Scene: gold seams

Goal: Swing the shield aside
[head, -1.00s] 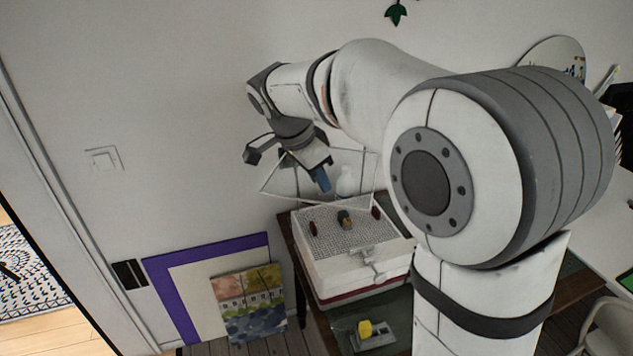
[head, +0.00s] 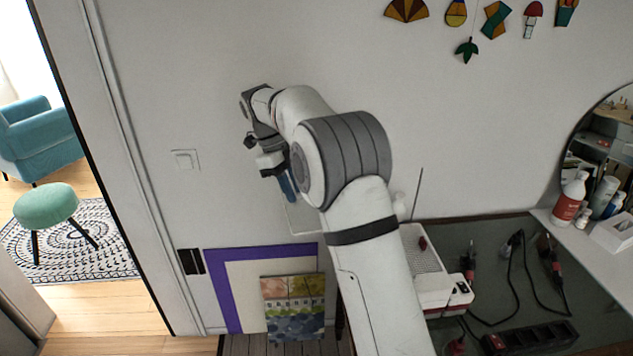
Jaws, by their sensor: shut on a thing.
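My gripper (head: 287,188) is left of the white bench machine (head: 419,250), high against the wall, with blue fingers pointing down. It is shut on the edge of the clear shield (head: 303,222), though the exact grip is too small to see. The shield shows as a faint thin-edged pane below and right of the fingers, left of the machine. My arm hides the rest of the shield and the machine's left part. The machine's grid top with a red knob is uncovered where it shows.
A bench (head: 470,236) holds cabled tools and a black power strip (head: 533,338) on the right. Bottles (head: 570,200) stand on a white shelf. A colourful picture (head: 293,307) and purple-edged boards (head: 222,300) lean on the wall below the gripper.

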